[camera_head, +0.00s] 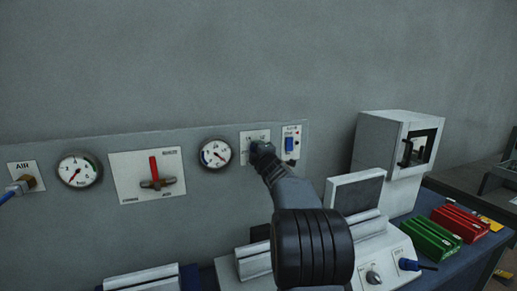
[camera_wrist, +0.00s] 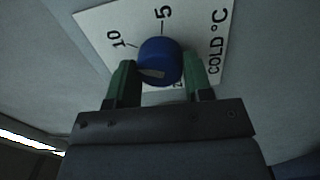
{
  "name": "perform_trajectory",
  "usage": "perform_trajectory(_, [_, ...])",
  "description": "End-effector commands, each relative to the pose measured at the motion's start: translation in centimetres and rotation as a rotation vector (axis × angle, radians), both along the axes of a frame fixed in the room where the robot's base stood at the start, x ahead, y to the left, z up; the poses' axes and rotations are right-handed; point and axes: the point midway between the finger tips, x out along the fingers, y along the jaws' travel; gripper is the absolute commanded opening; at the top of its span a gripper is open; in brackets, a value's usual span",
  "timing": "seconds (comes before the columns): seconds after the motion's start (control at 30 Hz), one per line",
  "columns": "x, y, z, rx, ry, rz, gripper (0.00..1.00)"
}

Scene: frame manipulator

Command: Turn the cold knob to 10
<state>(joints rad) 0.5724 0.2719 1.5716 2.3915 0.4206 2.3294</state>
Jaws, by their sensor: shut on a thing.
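The cold knob (camera_wrist: 158,57) is blue and round in the wrist view, on a white plate (camera_wrist: 98,22) marked "COLD °C". The number 10 is to the knob's upper left and 5 is above it. A pale mark shows on the knob's lower left side; I cannot tell exactly which number it points to. My gripper (camera_wrist: 158,68) has green fingers, one on each side of the knob, and is shut on it. In the head view my gripper (camera_head: 262,155) covers the knob and part of its plate (camera_head: 251,134).
A round dial gauge (camera_head: 215,154) is left of the plate, and a small panel with a blue switch (camera_head: 290,144) is close on its right. Further left are a red-handled valve (camera_head: 155,172) and a pressure gauge (camera_head: 79,171). A white box-shaped device (camera_head: 376,145) stands right.

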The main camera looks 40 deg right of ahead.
Motion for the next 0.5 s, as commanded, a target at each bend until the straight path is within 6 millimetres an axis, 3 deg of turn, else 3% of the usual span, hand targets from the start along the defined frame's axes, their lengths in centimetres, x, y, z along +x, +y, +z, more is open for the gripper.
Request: perform_trajectory(0.5, [0.03, 0.05, 0.00, 0.150, -0.038, 0.001, 0.23])
